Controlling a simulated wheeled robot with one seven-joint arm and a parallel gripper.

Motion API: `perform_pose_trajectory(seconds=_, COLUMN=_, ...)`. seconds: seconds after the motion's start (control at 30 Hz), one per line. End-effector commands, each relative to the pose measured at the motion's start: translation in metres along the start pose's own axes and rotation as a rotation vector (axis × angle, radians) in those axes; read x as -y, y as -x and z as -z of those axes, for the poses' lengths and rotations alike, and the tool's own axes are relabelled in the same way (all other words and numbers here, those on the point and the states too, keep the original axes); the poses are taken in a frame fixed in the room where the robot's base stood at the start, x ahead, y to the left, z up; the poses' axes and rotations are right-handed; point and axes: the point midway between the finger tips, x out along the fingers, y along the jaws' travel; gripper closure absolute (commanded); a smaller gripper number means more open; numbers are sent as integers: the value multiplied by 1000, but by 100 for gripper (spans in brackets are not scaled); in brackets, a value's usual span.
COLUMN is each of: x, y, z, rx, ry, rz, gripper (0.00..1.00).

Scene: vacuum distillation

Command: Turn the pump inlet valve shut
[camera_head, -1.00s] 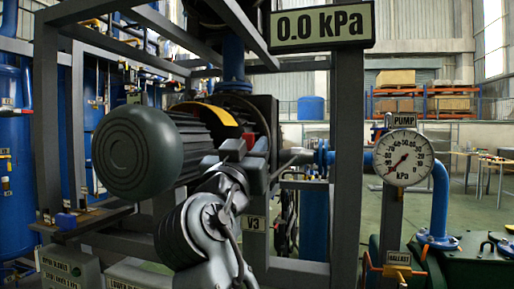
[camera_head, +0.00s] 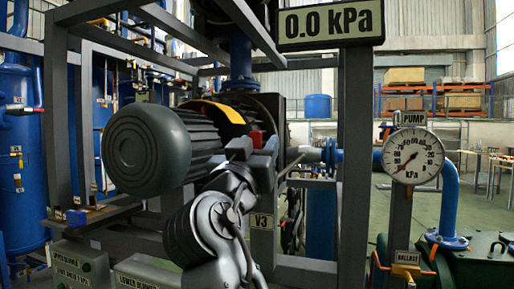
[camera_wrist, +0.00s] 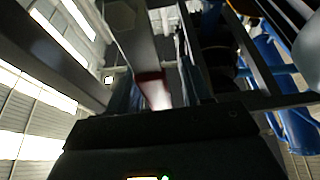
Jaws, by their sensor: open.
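My gripper (camera_head: 254,148) is at the middle of the head view, in front of the frame and above the V3 label (camera_head: 262,221). Its jaws are open, with a finger on each side of a small red part (camera_head: 257,138). In the wrist view, a red and pale piece (camera_wrist: 152,88) shows between the two fingers of my gripper (camera_wrist: 160,85). It looks like a valve handle, but I cannot tell whether the fingers touch it. The valve body is mostly hidden behind my gripper and wrist.
A large grey motor (camera_head: 145,150) is close on the left. A grey post (camera_head: 353,180) stands to the right, carrying the 0.0 kPa sign (camera_head: 332,22). Further right are the pump gauge (camera_head: 413,156), a blue pipe (camera_head: 449,205) and the ballast label (camera_head: 407,258).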

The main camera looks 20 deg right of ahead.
Motion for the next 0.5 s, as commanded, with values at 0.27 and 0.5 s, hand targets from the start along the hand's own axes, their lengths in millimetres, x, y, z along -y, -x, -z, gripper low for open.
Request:
perform_pose_trajectory(seconds=0.27, x=1, y=30, z=-2, rx=0, ry=-1, rz=3, gripper=51)
perform_pose_trajectory(seconds=0.5, x=1, y=66, z=-1, rx=0, ry=0, rz=2, gripper=51)
